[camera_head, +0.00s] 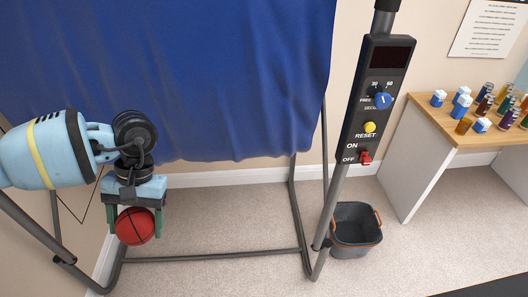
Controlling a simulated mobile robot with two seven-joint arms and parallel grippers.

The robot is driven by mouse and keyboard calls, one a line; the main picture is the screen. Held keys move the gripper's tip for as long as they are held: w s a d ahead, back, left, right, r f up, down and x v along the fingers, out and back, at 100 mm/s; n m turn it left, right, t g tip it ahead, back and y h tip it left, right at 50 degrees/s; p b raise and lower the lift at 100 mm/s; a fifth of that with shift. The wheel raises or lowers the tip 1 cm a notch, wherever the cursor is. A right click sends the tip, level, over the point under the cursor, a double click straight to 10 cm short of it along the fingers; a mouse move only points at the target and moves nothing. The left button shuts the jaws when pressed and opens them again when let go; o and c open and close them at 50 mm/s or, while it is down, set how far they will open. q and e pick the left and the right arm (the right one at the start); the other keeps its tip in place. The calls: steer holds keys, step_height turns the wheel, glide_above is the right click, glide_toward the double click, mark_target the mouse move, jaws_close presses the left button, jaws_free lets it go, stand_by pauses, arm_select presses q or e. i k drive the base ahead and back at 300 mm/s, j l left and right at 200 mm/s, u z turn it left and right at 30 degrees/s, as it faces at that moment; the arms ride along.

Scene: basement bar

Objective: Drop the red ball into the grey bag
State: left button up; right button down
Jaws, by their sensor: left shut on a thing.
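The red ball (135,226), with dark seam lines, is at the lower left of the head view. My left gripper (133,222) points down and is shut on the ball, with one green finger on each side of it. The ball is held in front of a frame of grey tubes, below a blue cloth. The grey bag (356,235) is an open dark-grey container with orange handles. It stands on the floor right of the frame's post, well to the right of my left gripper. My right gripper is not in view.
A blue cloth (170,70) hangs across the upper left on a metal tube frame (215,256). A control panel (374,105) with a dial, a yellow button and a red switch is on a post. A wooden table (440,125) with several bottles stands at the right.

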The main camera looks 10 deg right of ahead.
mark_target(336, 233)
steer(key=z, duration=1.55)
steer(key=j, duration=0.35)
steer(key=k+j, duration=0.1)
steer(key=j, duration=0.25)
